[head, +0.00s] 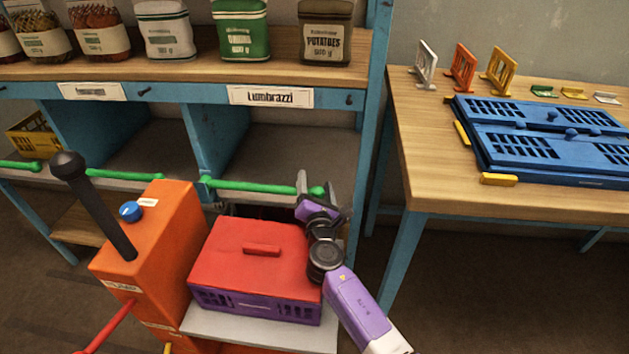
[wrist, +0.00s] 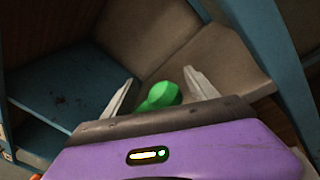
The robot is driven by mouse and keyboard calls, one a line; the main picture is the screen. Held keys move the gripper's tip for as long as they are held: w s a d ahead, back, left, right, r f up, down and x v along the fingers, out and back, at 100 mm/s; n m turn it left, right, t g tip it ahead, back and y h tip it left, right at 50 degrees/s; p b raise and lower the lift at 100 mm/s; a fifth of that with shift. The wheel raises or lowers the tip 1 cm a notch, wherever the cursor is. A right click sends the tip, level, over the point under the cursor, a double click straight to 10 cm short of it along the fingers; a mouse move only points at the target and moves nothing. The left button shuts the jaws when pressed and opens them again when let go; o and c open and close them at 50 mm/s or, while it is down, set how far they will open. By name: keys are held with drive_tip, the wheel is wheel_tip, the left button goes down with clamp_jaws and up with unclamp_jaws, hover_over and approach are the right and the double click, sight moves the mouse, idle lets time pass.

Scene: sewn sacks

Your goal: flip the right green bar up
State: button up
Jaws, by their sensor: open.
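The right green bar (head: 255,187) lies roughly level across the front of the right-hand shelf compartment. My gripper (head: 316,186) is at the bar's right end, with its jaws open. In the wrist view, the bar's rounded green end (wrist: 163,95) sits between the two spread fingers of my gripper (wrist: 158,88), nearer the middle than either finger. I cannot tell whether a finger touches it. The rest of the bar is mostly hidden in the wrist view.
Another green bar (head: 125,176) lies to the left. A red-lidded purple crate (head: 255,303) and an orange pump unit (head: 150,235) stand below and in front. Sacks line the shelf (head: 180,75) above. A blue rack post (head: 373,100) and wooden table (head: 420,150) are at right.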

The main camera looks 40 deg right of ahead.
drive_tip(key=shift+f, duration=0.1)
clamp_jaws()
drive_tip(key=shift+s, duration=0.1)
drive_tip(key=shift+r+p, duration=0.45)
drive_tip(key=shift+p, duration=0.2)
drive_tip(key=shift+r, duration=0.1)
